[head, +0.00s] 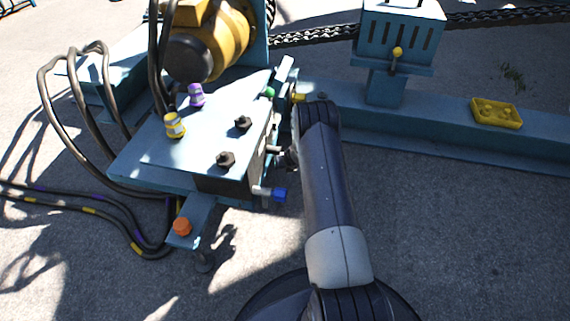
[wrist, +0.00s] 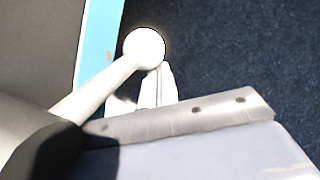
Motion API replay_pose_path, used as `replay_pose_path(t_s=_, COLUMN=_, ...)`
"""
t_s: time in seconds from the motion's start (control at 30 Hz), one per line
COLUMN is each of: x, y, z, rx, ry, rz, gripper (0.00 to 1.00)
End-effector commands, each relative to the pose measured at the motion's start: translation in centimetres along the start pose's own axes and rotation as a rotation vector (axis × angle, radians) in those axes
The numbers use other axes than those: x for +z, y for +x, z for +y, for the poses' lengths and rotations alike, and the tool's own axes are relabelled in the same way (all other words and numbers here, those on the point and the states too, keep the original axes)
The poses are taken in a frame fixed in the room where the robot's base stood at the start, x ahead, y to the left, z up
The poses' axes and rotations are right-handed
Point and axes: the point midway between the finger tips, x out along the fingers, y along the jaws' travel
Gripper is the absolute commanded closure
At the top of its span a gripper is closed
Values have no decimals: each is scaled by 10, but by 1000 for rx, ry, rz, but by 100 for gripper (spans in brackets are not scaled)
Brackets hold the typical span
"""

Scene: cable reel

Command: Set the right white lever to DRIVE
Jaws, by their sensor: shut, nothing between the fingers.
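In the wrist view a white lever (wrist: 92,92) with a round white knob (wrist: 144,47) slants up from lower left. My gripper (wrist: 161,72) is shut and empty, its pale fingertips just below and right of the knob. They look very close to it; I cannot tell whether they touch. In the head view my arm reaches to the right side of the blue control box (head: 200,150). There the white lever cannot be made out clearly and my gripper is mostly hidden behind my arm. No DRIVE marking is readable.
A blue-capped fitting (head: 272,194) and a yellow one (head: 298,98) stick out near the box's right side. Black knobs (head: 243,123) and yellow and purple caps (head: 196,95) stand on top. A blue beam (head: 440,130) runs right, carrying a yellow tray (head: 496,113). Cables lie left.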

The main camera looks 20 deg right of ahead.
Motion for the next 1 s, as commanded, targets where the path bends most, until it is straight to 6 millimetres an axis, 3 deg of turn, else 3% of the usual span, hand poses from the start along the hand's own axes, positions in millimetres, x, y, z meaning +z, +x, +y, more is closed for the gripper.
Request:
replay_pose_path(t_s=0.67, x=1, y=-3, z=0, rx=0, ry=1, rz=-1, gripper=100)
replay_pose_path(t_s=1.0, x=1, y=-48, z=0, rx=-1, ry=2, rz=-2, gripper=100)
